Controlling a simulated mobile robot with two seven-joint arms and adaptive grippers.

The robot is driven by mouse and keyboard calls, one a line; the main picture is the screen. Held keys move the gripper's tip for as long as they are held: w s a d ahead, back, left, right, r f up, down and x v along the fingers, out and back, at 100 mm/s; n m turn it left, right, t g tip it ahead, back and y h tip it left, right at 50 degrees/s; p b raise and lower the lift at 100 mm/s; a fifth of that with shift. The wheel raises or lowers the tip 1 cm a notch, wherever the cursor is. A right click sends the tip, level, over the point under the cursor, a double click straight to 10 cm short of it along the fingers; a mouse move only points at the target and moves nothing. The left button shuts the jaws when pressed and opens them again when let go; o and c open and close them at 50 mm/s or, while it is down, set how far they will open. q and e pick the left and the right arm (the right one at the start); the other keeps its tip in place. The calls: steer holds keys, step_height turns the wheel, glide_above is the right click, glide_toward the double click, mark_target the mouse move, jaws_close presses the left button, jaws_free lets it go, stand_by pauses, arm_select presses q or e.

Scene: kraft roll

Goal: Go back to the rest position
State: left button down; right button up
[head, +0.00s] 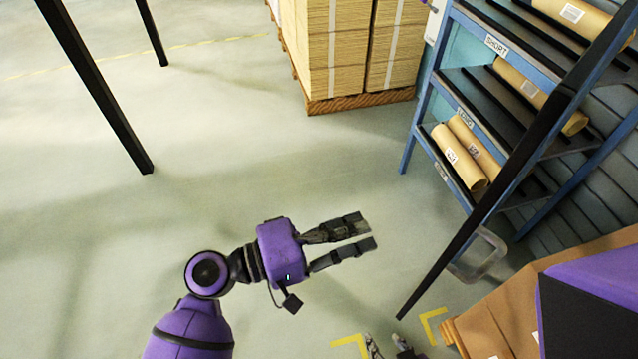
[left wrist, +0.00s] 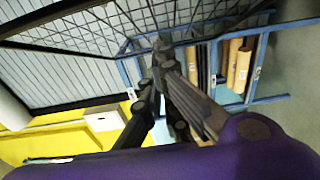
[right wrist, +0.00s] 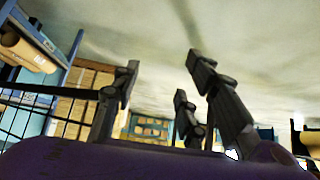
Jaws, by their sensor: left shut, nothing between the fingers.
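My left gripper (head: 368,236) is stretched out over the bare floor in the middle of the head view, pointing right. It is shut and empty; its dark fingers also show in the left wrist view (left wrist: 163,58). My right gripper (head: 387,346) shows only its fingertips at the bottom edge of the head view, beside yellow floor marks. In the right wrist view its fingers (right wrist: 164,72) are spread wide apart with nothing between them.
A blue rack (head: 408,145) with kraft rolls (head: 459,157) stands at the right. A pallet of stacked cardboard (head: 335,55) stands behind. A brown cardboard surface (head: 585,275) lies at lower right. Black posts (head: 95,85) rise at upper left. The floor around my left gripper is clear.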

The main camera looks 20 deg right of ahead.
arm_select(q)
steer(key=shift+s+a, duration=0.9)
steer(key=shift+a, duration=1.6)
steer(key=w+a+f+t+y, duration=0.5)
steer(key=w+f+t+y, duration=0.15)
steer(key=w+f, duration=0.25)
steer(key=a+f+t+y+p, duration=0.1)
steer(key=a+f+t+y, duration=0.25)
steer(key=a+f, duration=0.45)
steer(key=s+a+f+g+y+p, duration=0.1)
steer(key=s+a+f+y, duration=0.2)
steer(key=s+a, duration=0.5)
steer(key=s+a+f+m+g+y+p, duration=0.1)
steer(key=s+a+f+y, duration=0.3)
steer(key=s, duration=1)
steer(key=a+f+p, duration=0.1)
steer(key=a+f, duration=0.1)
steer(key=a, duration=0.2)
steer(key=shift+s+f+y+p, duration=0.2)
steer(key=shift+s+y+p, duration=0.05)
steer(key=shift+y+p, duration=0.05)
arm_select(e)
steer(key=r, duration=0.3)
steer(key=shift+s+a+r, duration=0.1)
steer(key=shift+s+r, duration=0.1)
steer(key=shift+s, duration=0.05)
